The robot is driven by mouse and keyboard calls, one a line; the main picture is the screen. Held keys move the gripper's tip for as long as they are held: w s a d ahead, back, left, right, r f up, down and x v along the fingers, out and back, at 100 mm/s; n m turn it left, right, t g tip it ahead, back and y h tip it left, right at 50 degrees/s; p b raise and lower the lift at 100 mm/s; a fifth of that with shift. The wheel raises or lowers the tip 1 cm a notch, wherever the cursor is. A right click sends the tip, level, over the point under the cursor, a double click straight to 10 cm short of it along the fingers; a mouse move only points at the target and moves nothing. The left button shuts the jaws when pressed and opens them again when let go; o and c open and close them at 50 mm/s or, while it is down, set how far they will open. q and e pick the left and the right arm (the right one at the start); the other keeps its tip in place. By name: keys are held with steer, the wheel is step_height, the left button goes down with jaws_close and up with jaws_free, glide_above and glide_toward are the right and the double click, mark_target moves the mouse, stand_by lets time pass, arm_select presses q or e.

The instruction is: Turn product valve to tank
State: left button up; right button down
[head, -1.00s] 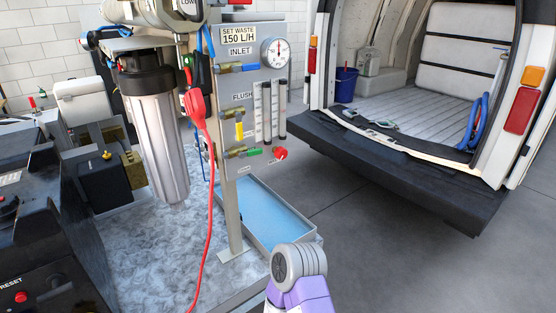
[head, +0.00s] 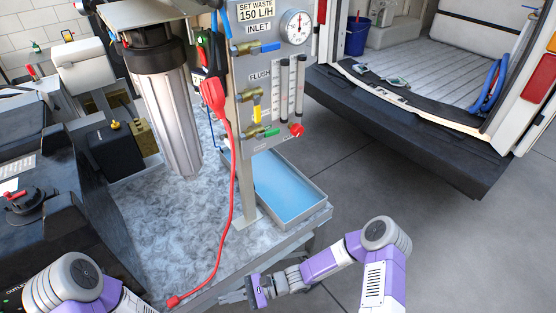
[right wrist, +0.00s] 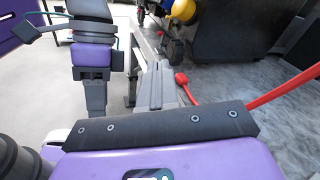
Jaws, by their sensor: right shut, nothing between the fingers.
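A valve panel (head: 300,110) stands upright on a post. Its lowest valve has a green handle (head: 268,132) lying roughly sideways; the label by it is too small to read. Above are a yellow-handled valve (head: 257,112) under FLUSH and a blue-handled valve (head: 265,47) under INLET. My right gripper (head: 230,297) is shut and empty, low in front of the bench and well away from the valves. Its fingers also show in the right wrist view (right wrist: 158,85). My left arm enters at the lower left of the head view. What seems to be my left gripper (right wrist: 97,95) shows in the right wrist view.
A red cable (head: 233,180) hangs before the post down to the bench front (head: 172,300). A filter housing (head: 172,120) stands left of the panel. A blue tray (head: 285,190) lies below it. A red knob (head: 296,130) is beside the green handle. Open floor lies right.

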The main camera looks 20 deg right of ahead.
steer(key=w+d+r+m+t+y+p, duration=0.1)
steer(key=w+d+r+m+t+y, duration=0.2)
steer(key=w+r+t, duration=0.4)
steer(key=m+t+h+p, duration=0.6)
steer(key=m+t+h, duration=0.8)
steer(key=m+t, duration=0.45)
glide_toward(268, 134)
steer(key=w+f, duration=0.1)
steer(key=w, duration=0.5)
arm_select(q)
step_height(268, 134, up, 9)
steer(key=p, duration=0.1)
steer(key=shift+r, duration=0.2)
arm_select(e)
steer(key=r, duration=0.3)
steer(key=shift+w+d+r+n+t, duration=0.15)
steer(key=shift+w+d+n+t, duration=0.1)
steer(key=shift+d, duration=0.1)
